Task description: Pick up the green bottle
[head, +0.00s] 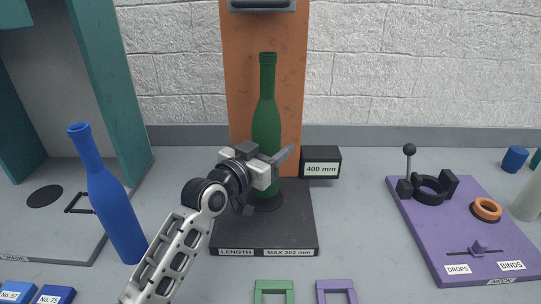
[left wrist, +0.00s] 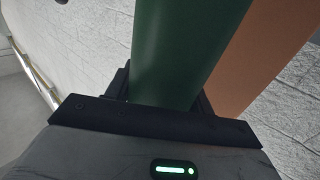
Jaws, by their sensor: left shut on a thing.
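The green bottle (head: 267,110) stands upright on the dark base plate (head: 290,229) labelled LENGTH, in front of the orange upright panel. My left gripper (head: 279,162) reaches in from the lower left and is shut on the lower body of the bottle. The gripper hides part of the bottle there. In the left wrist view the green bottle (left wrist: 184,55) fills the space between the dark fingers. I cannot tell whether the bottle's bottom touches the plate. My right gripper is not in view.
A blue bottle (head: 113,209) leans at the left, close to my left arm. A black block (head: 320,155) labelled 400 mm stands right of the green bottle. A purple board (head: 461,241) with a lever and rings lies at the right. A dark bar (head: 262,5) overhangs above the bottle.

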